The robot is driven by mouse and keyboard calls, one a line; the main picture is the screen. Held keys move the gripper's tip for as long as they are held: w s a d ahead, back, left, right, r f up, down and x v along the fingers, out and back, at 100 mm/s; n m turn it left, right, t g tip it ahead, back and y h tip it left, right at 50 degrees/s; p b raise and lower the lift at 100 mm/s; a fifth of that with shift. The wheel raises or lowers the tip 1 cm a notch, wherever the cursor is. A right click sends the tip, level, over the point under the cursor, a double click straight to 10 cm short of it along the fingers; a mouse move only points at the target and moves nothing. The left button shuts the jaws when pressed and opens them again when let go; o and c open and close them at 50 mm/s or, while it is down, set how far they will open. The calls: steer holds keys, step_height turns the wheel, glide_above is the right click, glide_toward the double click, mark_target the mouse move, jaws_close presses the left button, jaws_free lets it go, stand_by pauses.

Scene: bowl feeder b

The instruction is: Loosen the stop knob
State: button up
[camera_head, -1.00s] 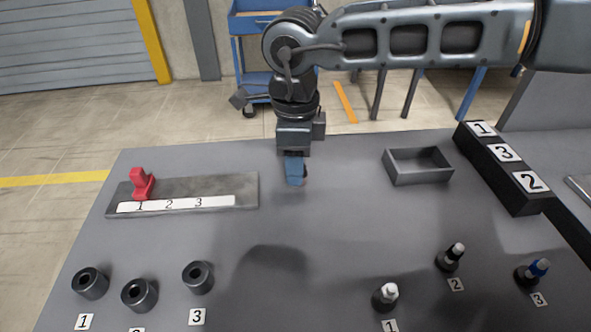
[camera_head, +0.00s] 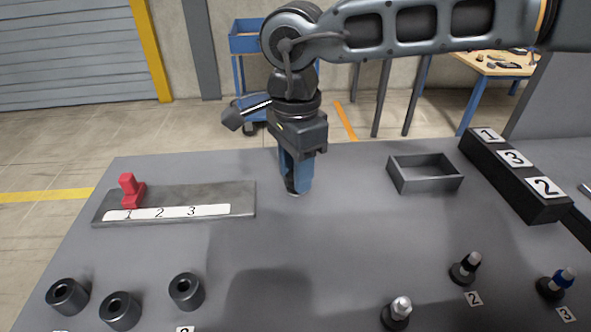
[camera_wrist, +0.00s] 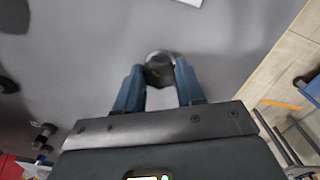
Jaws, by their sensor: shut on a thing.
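The red stop (camera_head: 131,190) stands upright at mark 1 on the flat grey rail (camera_head: 240,199), with its raised red top part showing. I cannot make out a separate knob on it. My gripper (camera_head: 296,188) points down over the table to the right of the rail, well apart from the stop. In the wrist view my gripper (camera_wrist: 160,72) is shut on a small dark round thing (camera_wrist: 158,74) with a grey rim. The fingers hide much of it, and I cannot tell what it is.
Dark hollow cylinders (camera_head: 186,291) stand at the front left. Knobbed pegs (camera_head: 465,268) stand at the front right. An open grey tray (camera_head: 424,186) and a black numbered block (camera_head: 512,165) are at the back right. The table middle is clear.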

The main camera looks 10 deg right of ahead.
stand_by(0.4)
steer(key=o, duration=1)
steer(key=shift+o, duration=0.2)
step_height(320, 180, up, 8)
steer(key=shift+f, duration=0.1)
